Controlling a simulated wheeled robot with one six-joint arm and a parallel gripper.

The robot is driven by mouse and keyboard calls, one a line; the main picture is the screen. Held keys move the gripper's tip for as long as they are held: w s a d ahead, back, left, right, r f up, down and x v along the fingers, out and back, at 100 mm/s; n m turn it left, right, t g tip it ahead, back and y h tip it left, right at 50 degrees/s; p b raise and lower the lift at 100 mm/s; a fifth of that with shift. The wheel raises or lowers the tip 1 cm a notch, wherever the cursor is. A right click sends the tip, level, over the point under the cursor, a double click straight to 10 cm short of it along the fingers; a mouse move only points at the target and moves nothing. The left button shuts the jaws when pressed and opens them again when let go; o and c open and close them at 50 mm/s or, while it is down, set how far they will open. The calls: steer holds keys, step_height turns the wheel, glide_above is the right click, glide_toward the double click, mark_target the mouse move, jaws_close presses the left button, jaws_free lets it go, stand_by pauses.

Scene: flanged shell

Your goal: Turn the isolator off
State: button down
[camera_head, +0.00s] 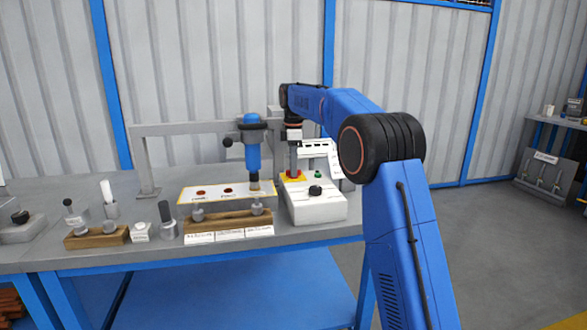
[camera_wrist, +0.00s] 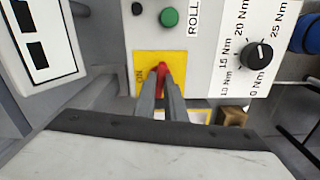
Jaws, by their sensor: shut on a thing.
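The isolator is a red handle (camera_wrist: 162,69) on a yellow plate (camera_wrist: 145,62) on the white control box (camera_head: 318,208). The word "ON" shows at the plate's left edge in the wrist view. My gripper (camera_wrist: 162,88) is shut on the red handle, with a finger on each side of it. The handle's lower part is hidden between the fingers. In the head view my gripper (camera_head: 293,170) reaches down to the yellow plate (camera_head: 296,178), and the handle itself cannot be made out.
A green button (camera_wrist: 169,17) and a black torque dial (camera_wrist: 258,54) are on the same box. Small tools and a wooden holder (camera_head: 97,238) stand farther left on the grey bench.

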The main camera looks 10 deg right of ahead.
steer(key=shift+n, duration=0.7)
steer(key=c, duration=1.8)
jaws_free()
